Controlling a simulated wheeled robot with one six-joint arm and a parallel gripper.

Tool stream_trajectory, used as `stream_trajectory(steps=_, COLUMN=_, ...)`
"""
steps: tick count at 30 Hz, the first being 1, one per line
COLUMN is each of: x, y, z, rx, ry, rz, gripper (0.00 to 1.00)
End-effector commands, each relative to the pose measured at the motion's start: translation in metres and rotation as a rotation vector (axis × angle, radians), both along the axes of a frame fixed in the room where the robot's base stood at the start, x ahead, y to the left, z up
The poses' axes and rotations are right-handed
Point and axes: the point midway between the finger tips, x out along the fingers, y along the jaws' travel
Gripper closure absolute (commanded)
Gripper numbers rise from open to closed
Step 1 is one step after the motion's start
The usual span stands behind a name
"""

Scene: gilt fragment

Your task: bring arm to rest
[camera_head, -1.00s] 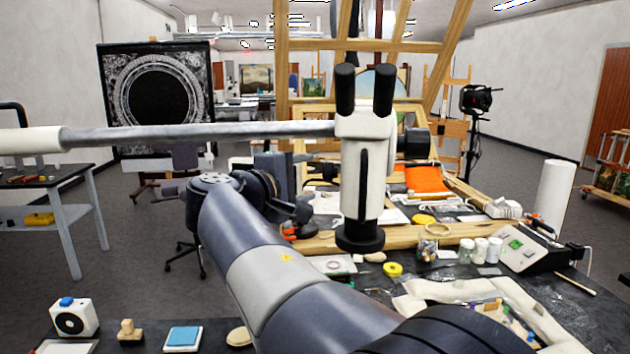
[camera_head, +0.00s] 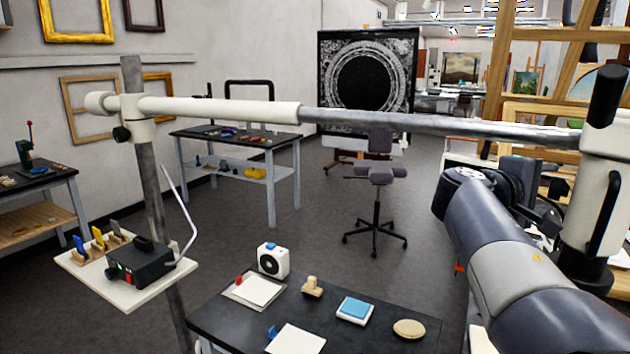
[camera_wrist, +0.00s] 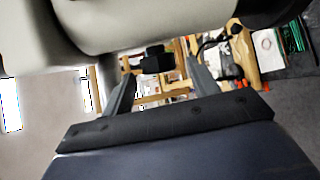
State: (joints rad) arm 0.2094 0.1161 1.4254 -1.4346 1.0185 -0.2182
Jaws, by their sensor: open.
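My arm (camera_head: 520,270) reaches up from the lower right of the head view, bent at a dark joint. My gripper is beyond that joint, beside the white microscope (camera_head: 597,190), and is hard to make out there. In the wrist view, my gripper (camera_wrist: 160,70) shows two grey fingers spread apart with nothing held between them. Through the gap, a dark block and a blurred, cluttered wooden frame show at a distance.
The microscope hangs from a long horizontal boom (camera_head: 430,122) on a metal post (camera_head: 150,190). A black worktable (camera_head: 390,335) below carries a white fan-like box (camera_head: 273,260), a blue pad (camera_head: 354,309) and a stamp (camera_head: 312,288). Open floor and a stool (camera_head: 376,205) lie beyond.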

Motion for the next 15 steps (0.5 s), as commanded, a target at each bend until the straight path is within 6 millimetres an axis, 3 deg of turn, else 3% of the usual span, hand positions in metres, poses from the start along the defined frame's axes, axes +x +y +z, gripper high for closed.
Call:
stream_trajectory(steps=7, x=0.016, y=-0.048, z=-0.003, rx=0.002, ry=0.003, rz=-0.004, gripper=0.43)
stream_trajectory(steps=15, x=0.017, y=-0.046, z=-0.003, rx=0.033, ry=0.031, rz=0.001, gripper=0.43)
